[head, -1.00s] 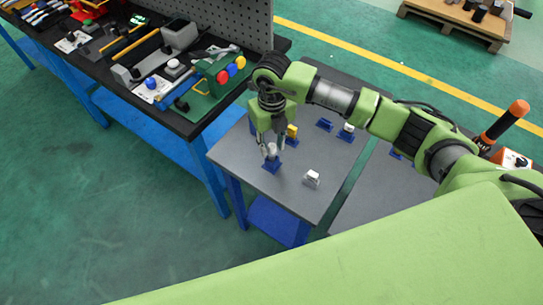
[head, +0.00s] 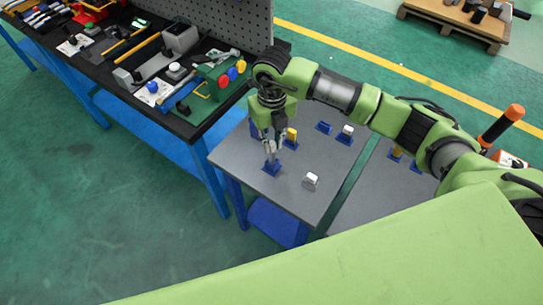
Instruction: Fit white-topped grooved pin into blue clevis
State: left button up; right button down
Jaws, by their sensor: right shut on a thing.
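My right gripper (head: 270,146) points down over the grey table and is shut on a small pale piece, which seems to be the white-topped grooved pin (head: 270,158). The fingers hide most of the pin. It stands in line with a blue clevis (head: 272,169) on the table, directly below the fingertips. I cannot tell how deep the pin sits in the clevis. My left gripper is not in view.
Behind stand a blue holder with a yellow piece (head: 291,138), an empty-looking blue holder (head: 324,127) and a blue holder with a white piece (head: 346,134). A loose white-and-grey piece (head: 311,181) lies to the right. A cluttered black workbench (head: 198,127) is at the left.

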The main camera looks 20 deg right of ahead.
jog(key=shift+r+p, duration=1.1)
jog(key=shift+r, duration=1.05)
